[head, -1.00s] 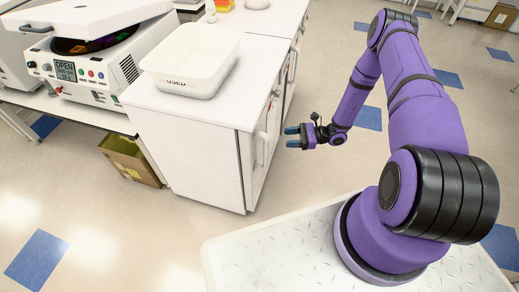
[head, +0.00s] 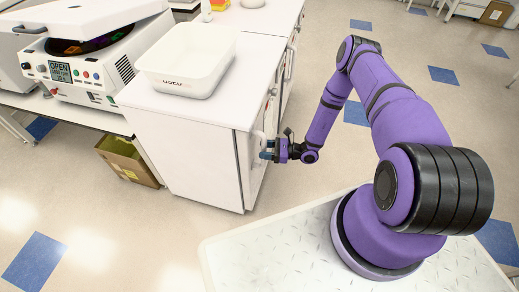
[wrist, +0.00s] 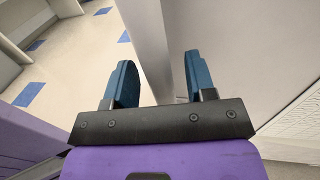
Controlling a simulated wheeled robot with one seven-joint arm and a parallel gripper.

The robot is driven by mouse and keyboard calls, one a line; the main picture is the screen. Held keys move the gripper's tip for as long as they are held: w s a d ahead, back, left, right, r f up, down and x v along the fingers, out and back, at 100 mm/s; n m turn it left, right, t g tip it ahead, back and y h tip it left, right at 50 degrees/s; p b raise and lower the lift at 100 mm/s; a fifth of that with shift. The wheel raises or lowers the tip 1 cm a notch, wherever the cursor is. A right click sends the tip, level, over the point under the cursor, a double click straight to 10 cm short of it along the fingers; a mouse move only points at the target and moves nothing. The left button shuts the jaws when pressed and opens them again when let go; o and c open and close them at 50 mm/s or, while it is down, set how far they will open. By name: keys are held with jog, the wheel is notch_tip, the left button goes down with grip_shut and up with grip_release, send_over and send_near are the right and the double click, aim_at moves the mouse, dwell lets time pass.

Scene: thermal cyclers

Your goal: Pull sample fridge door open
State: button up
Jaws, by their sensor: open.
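The sample fridge (head: 190,150) is a white under-counter cabinet at the left of the head view. Its door (head: 254,172) is on the right-hand face and looks shut. The pale upright door handle (head: 258,138) is partly hidden by my gripper (head: 267,150), which is at the door. In the wrist view my gripper (wrist: 161,78) is open, with its blue fingers apart. A pale upright bar (wrist: 148,40), seemingly the handle, runs between the fingers. I cannot tell whether either finger touches it.
A white tub (head: 188,62) stands on the fridge's counter top. An open centrifuge-like machine (head: 85,62) stands on the bench at left. A cardboard box (head: 127,160) sits on the floor beside the fridge. The floor (head: 300,185) right of the door is clear.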

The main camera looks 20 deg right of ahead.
jog(key=shift+x, duration=1.15)
grip_shut()
jog(key=shift+d, duration=0.15)
